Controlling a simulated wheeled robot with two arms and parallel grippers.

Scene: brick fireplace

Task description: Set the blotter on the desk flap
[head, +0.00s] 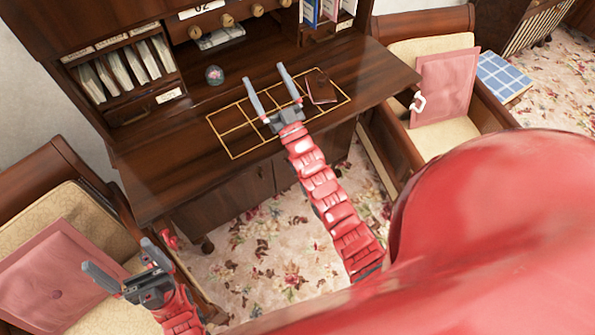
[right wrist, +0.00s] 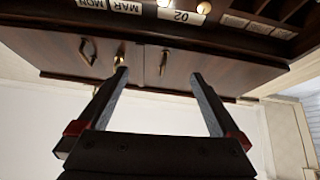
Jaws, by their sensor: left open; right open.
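The dark wooden desk flap (head: 180,165) is down, with a yellow-outlined grid (head: 233,155) marked on it. A small dark brown, flat-looking object (head: 321,87) lies at the grid's far right part; I cannot tell whether it is the blotter. My right gripper (head: 266,75) is open and empty over the grid, left of the brown object and apart from it. Its open fingers also show in the right wrist view (right wrist: 165,88), with nothing between them. My left gripper (head: 120,255) is open and empty at the lower left, beside the left armchair, away from the flap.
A round glass paperweight (head: 214,75) sits at the back of the flap. Files (head: 125,68) and books (head: 318,10) fill the desk's compartments. Armchairs with pink cushions (head: 445,85) stand on both sides. The flap's left part is clear.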

